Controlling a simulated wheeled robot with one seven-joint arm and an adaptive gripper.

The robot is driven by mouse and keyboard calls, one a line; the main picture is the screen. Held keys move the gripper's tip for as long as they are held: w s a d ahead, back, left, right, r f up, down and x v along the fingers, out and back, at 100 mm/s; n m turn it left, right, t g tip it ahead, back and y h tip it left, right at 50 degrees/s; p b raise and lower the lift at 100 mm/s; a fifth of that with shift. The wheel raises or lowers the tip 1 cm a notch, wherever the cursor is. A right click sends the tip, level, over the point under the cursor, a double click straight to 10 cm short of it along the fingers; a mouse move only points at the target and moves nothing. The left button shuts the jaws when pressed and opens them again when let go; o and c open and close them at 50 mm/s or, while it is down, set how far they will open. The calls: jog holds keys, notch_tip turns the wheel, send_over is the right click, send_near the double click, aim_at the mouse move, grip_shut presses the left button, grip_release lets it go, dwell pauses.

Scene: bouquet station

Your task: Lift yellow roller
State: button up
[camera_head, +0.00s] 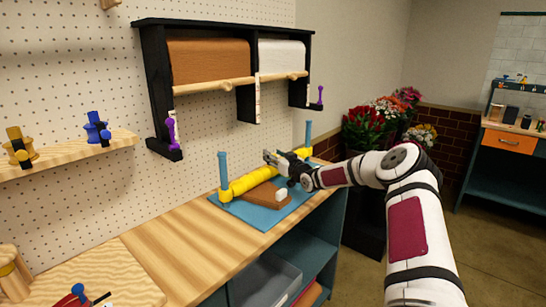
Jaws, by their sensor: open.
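The yellow roller (250,180) lies across the blue mat on the wooden worktop, between two upright blue posts, the near one (223,168) and the far one (308,134). My gripper (268,157) is open, with dark fingers, close to the far part of the roller and partly in front of it. I cannot tell whether the fingers touch the roller. The far end of the roller is partly hidden by my gripper.
The blue mat (234,208) also bears a brown board (262,194) with a white block (281,194). A black rack (158,85) with brown and white paper rolls hangs above on the pegboard. Flowers (365,127) stand beyond.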

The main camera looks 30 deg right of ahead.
jog(key=shift+w, duration=0.45)
grip_shut()
notch_tip(320, 180, up, 11)
jog(key=shift+b, duration=0.4)
jog(key=shift+r, duration=0.1)
jog(key=shift+c, duration=0.4)
grip_release()
jog(key=shift+o, duration=0.4)
jog(key=shift+f, duration=0.2)
jog(key=s, duration=1.2)
jog(key=shift+d, duration=0.2)
